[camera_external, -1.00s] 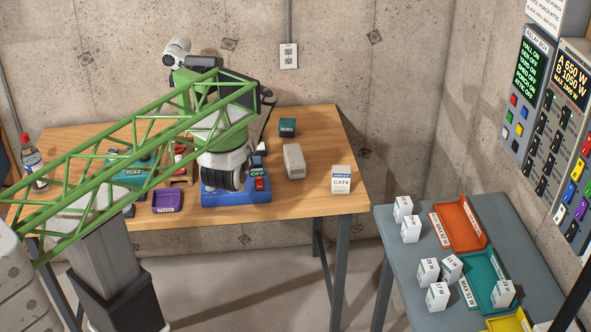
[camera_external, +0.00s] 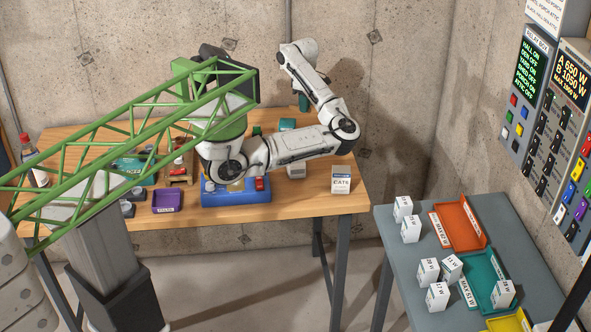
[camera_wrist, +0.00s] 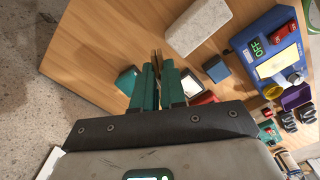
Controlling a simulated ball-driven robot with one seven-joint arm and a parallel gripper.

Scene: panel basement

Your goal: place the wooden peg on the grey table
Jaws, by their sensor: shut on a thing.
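My gripper (camera_external: 303,103) is at the back of the wooden table in the external view, below the bent wrist and well left of the grey table. In the wrist view its teal fingers (camera_wrist: 160,84) are shut on the wooden peg (camera_wrist: 157,58), a thin brown piece whose end shows past the fingertips. The peg cannot be made out in the external view. The grey table (camera_external: 396,243) stands at the lower right, with coloured trays and white weight-marked boxes on it.
On the wooden table (camera_external: 310,203) are a blue device (camera_external: 238,196), a grey block (camera_wrist: 197,27), a teal block (camera_external: 287,124), a white labelled box (camera_external: 341,181) and a purple tray (camera_external: 166,200). The grey table's left strip is mostly bare. A gap separates the tables.

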